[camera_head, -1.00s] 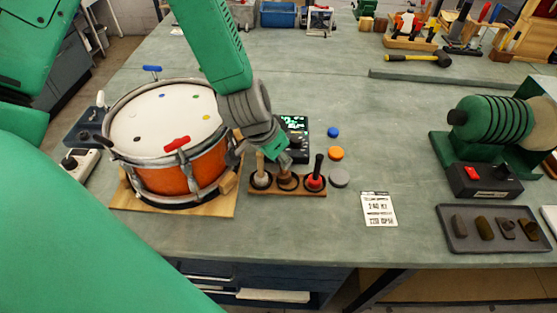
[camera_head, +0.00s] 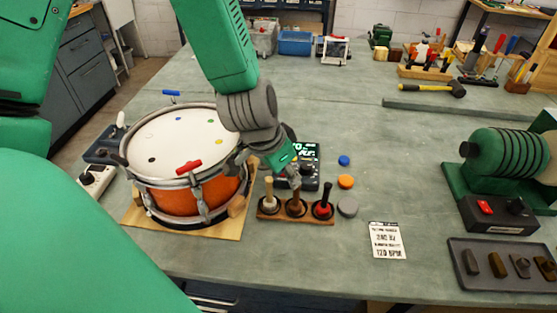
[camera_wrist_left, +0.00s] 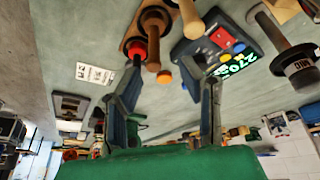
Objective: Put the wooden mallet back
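The wooden mallet (camera_head: 296,207) appears to stand handle up in the middle hole of a small wooden rack (camera_head: 267,215). In the left wrist view its wooden handle (camera_wrist_left: 154,50) shows near the fingers. A pale-handled mallet (camera_head: 269,193) stands to its left and a black-handled one with a red collar (camera_head: 323,208) to its right. My left gripper (camera_head: 296,182) is just above and behind the rack. In the left wrist view its two fingers (camera_wrist_left: 173,78) are well apart with nothing held between them. My right gripper is not in view.
An orange drum (camera_head: 185,160) stands left of the rack. A display box (camera_head: 308,160) is behind it; blue, orange (camera_head: 345,182) and grey pucks lie to its right. A printed card (camera_head: 386,240) and a dark tray (camera_head: 500,268) lie farther right. Mid-bench is clear.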

